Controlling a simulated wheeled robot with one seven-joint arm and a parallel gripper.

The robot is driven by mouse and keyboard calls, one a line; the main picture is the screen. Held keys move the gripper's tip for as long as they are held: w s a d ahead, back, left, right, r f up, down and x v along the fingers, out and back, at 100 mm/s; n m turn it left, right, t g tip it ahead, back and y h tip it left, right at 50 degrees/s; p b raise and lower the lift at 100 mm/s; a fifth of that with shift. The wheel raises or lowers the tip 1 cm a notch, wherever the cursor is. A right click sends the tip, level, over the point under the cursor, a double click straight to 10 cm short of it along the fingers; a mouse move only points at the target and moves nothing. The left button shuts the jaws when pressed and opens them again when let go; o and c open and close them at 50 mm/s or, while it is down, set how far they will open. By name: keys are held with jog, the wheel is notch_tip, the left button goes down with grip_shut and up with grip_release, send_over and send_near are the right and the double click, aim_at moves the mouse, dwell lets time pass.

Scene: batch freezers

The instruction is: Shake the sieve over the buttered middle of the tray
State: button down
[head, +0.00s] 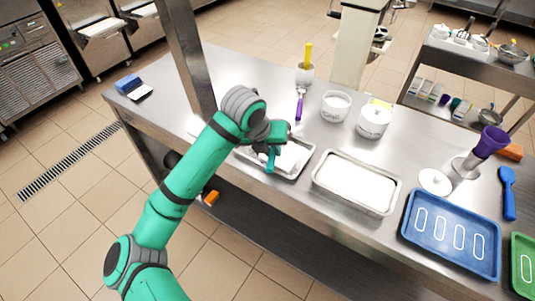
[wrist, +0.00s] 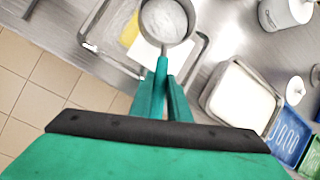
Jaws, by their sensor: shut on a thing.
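My gripper (wrist: 160,95) is shut on the handle of the sieve (wrist: 165,42), whose round grey rim holds white powder in the wrist view. The sieve is over the metal tray (wrist: 86,40), nearer its right side in that view. A yellow buttered patch (wrist: 130,32) shows just left of the sieve, and a white area lies below it. The sieve hides part of the tray's middle. In the head view my gripper (head: 272,157) is above the tray (head: 300,170), and my arm covers its left part. I cannot tell the sieve's exact height.
A second metal tray with white contents (head: 357,183) stands to the right. White tubs (head: 336,105) and a purple-handled tool (head: 299,107) are behind. A blue tray (head: 450,235) is farther right. A metal post (head: 188,60) rises left of my gripper.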

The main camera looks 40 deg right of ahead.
jog(key=a, duration=0.1)
jog(key=s+a, duration=0.1)
jog(key=a, duration=0.1)
jog(key=shift+s+a, duration=0.15)
dwell(0.9)
jog(key=shift+w+d, duration=0.15)
jog(key=shift+w, duration=1)
jog(key=shift+w+d, duration=0.2)
jog(key=shift+w, duration=1)
jog(key=shift+w+d, duration=0.15)
jog(key=shift+w, duration=1)
jog(key=a, duration=0.1)
jog(key=s+a, duration=0.1)
jog(key=a, duration=0.1)
jog(key=shift+s+a, duration=0.15)
jog(key=shift+s, duration=0.05)
dwell(0.9)
jog(key=shift+r, duration=0.15)
